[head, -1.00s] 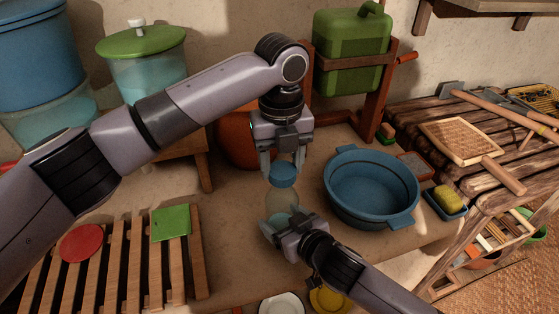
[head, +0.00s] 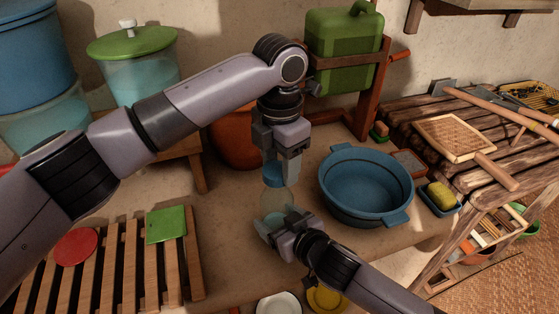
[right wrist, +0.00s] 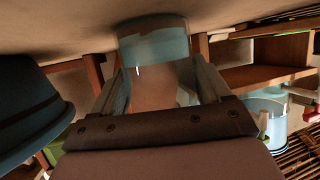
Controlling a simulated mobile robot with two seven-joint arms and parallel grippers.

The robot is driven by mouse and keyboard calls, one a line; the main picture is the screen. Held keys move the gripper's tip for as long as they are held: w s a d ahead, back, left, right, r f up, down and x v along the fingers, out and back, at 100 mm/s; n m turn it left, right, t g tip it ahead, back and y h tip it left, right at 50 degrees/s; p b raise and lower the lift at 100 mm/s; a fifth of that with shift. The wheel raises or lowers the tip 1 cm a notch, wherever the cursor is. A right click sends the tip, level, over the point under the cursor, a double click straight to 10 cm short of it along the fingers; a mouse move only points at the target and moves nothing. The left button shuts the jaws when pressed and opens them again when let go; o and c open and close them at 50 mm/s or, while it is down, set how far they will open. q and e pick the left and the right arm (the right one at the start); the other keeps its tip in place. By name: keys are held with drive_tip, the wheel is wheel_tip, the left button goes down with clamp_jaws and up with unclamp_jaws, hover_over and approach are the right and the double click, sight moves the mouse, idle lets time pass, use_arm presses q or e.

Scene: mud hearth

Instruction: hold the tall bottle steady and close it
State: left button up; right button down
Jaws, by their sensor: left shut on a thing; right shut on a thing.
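The tall clear bottle (head: 277,200) stands on the table in the head view, with a bluish lower part. My right gripper (head: 274,228) is shut around its lower part. The bottle also shows between the fingers in the right wrist view (right wrist: 160,78). A blue cap (head: 273,176) is at the bottle's mouth. My left gripper (head: 281,168) comes down from above and is shut on the cap. The fingers hide part of the cap, and I cannot tell whether it is seated on the rim.
A blue basin (head: 326,185) stands close on the right of the bottle. An orange-brown pot (head: 232,145) is behind on the left. A slatted rack (head: 194,260) with red and green pieces lies at left. A white dish (head: 279,304) and yellow dish (head: 326,299) are in front.

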use_arm(q)
drive_tip(key=o, duration=1)
drive_tip(key=shift+r, duration=0.15)
drive_tip(key=shift+r, duration=2.15)
